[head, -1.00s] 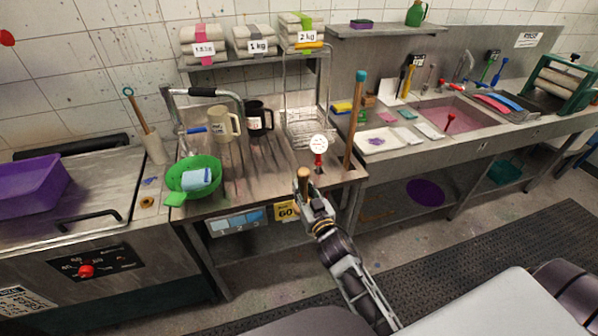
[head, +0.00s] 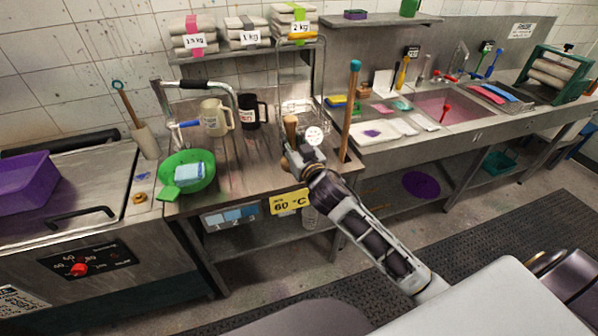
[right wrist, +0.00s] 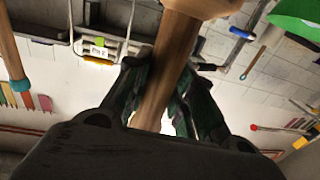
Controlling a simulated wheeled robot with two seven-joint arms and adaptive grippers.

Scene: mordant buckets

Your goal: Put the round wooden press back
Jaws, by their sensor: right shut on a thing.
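The round wooden press (head: 290,126) is in my right gripper (head: 297,152), in the head view. In the right wrist view the wooden shaft (right wrist: 163,80) runs between the two dark fingers and widens into a thicker wooden part at the top edge. My right gripper is shut on it, over the front part of the steel table (head: 245,178). My left gripper is not in view.
A green bowl (head: 189,187) with a blue cloth stands at the table's left. Cream (head: 215,117) and black (head: 252,112) jugs stand behind. A round white tag (head: 315,135) is close behind the gripper, and a tall wooden pole (head: 350,112) rises to its right. A wire rack (head: 297,110) stands behind.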

